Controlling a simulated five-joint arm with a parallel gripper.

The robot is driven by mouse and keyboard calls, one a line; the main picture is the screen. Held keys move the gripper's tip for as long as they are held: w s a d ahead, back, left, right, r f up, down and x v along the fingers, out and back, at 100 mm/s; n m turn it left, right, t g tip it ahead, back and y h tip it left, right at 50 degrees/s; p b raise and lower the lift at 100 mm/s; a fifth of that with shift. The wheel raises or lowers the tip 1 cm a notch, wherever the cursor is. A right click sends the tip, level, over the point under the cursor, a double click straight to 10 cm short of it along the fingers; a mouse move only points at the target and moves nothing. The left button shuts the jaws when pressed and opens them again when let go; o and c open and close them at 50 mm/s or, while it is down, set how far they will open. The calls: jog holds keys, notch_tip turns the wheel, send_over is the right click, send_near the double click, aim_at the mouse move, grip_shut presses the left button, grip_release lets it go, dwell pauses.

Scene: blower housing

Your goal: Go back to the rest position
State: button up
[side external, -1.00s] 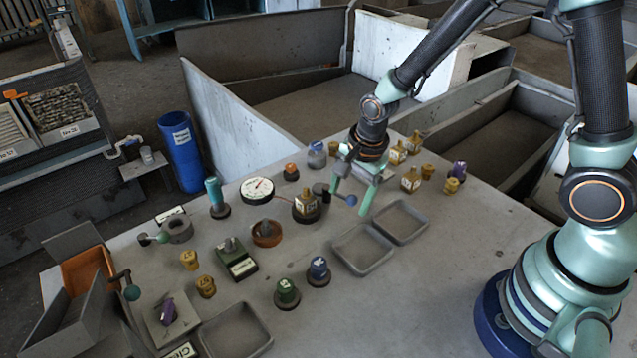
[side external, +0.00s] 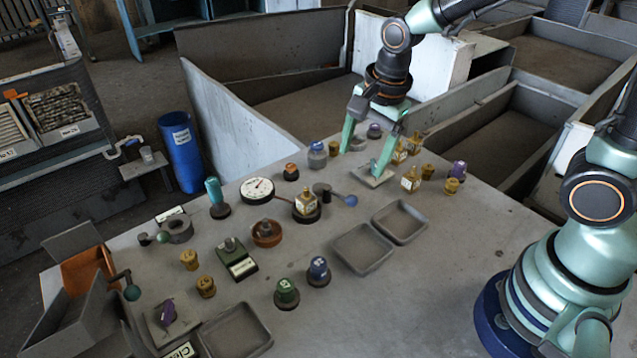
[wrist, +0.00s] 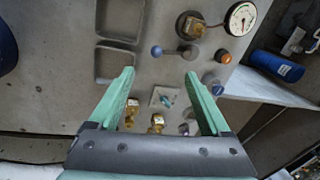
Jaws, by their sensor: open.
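My gripper (side external: 362,160) is open and empty above the far right part of the grey table (side external: 365,296). Its two green fingers are spread wide and point down. In the wrist view the gripper (wrist: 163,80) spans a small square plate (wrist: 163,99) with a teal piece on it, below and between the fingers. In the side view this plate (side external: 372,178) shows partly behind the right finger. I cannot tell whether the fingertips touch anything.
A valve with a blue ball handle (side external: 351,201), a dial gauge (side external: 257,189) and two empty trays (side external: 363,249) lie nearer. Walled bins (side external: 500,130) stand behind the table. The table's near right is clear.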

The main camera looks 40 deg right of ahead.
jog(key=shift+r, duration=0.3)
jog(key=s+d+r+n+t, duration=0.1)
jog(key=s+d+r+n, duration=0.1)
jog(key=n, duration=0.6)
jog(key=s+d+r+n+t, duration=0.2)
jog(key=s+d+r+n, duration=0.1)
jog(key=r+n, duration=0.4)
jog(key=shift+s+d+n, duration=0.3)
jog(key=shift+s+n, duration=0.2)
jog(key=shift+s, duration=0.35)
